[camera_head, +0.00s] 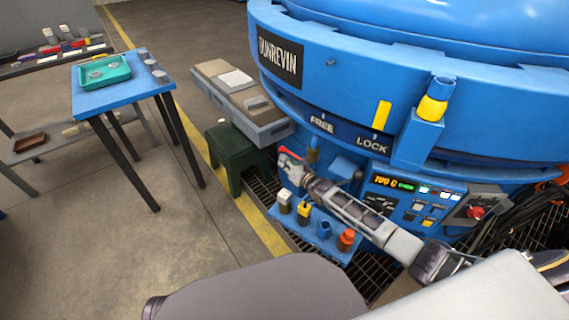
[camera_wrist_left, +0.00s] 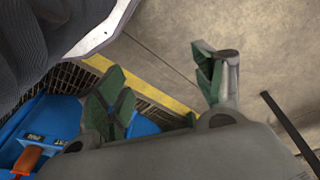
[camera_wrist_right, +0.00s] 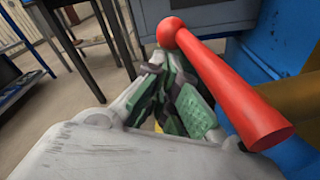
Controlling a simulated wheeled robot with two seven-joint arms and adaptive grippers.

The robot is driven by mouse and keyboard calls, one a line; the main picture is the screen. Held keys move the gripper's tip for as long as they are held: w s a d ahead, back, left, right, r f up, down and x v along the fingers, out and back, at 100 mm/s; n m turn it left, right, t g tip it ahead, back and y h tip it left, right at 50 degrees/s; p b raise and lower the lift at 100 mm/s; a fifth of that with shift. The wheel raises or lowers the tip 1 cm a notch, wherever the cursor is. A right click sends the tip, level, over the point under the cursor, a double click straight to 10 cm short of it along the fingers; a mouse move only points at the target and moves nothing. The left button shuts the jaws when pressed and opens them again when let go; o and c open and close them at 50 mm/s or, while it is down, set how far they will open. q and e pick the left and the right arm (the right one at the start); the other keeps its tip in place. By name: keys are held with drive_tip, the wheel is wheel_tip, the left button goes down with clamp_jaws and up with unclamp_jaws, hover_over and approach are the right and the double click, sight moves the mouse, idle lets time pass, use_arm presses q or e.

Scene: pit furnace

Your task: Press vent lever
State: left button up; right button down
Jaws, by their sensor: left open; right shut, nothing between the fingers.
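The vent lever appears as a red handle with a ball end (camera_wrist_right: 218,82) in the right wrist view, crossing from upper middle to lower right. In the head view its red end (camera_head: 289,153) shows at the left side of the furnace front. My right gripper (camera_wrist_right: 163,82) is shut and empty, its green-padded fingers just left of and below the lever. Whether they touch it I cannot tell. It also shows small in the head view (camera_head: 291,169). My left gripper (camera_wrist_left: 160,88) is open and empty in the left wrist view, above the floor; its fingers are not clear in the head view.
The blue furnace (camera_head: 335,90) with FREE and LOCK labels fills the right. A control panel (camera_head: 410,200) sits behind my right arm. A small blue shelf (camera_head: 318,236) holds several items below it. A green stool (camera_head: 236,150) and a blue table (camera_head: 120,72) stand left.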

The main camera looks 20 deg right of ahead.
use_arm(q)
drive_tip(key=shift+w, duration=0.1)
wheel_tip(320, 180, up, 6)
drive_tip(key=d+t+b, duration=0.1)
drive_tip(key=b, duration=0.3)
drive_tip(key=shift+w+r+h, duration=0.15)
drive_tip(key=shift+w+h, duration=0.25)
drive_tip(key=shift+w, duration=0.05)
use_arm(e)
drive_tip(key=shift+w+a+r+t+y, duration=0.15)
drive_tip(key=shift+r+t+y, duration=0.1)
drive_tip(key=shift+r+t, duration=0.35)
drive_tip(key=shift+w+r+t+y, duration=0.15)
drive_tip(key=shift+r+t+y, duration=0.2)
drive_tip(key=shift+t, duration=0.45)
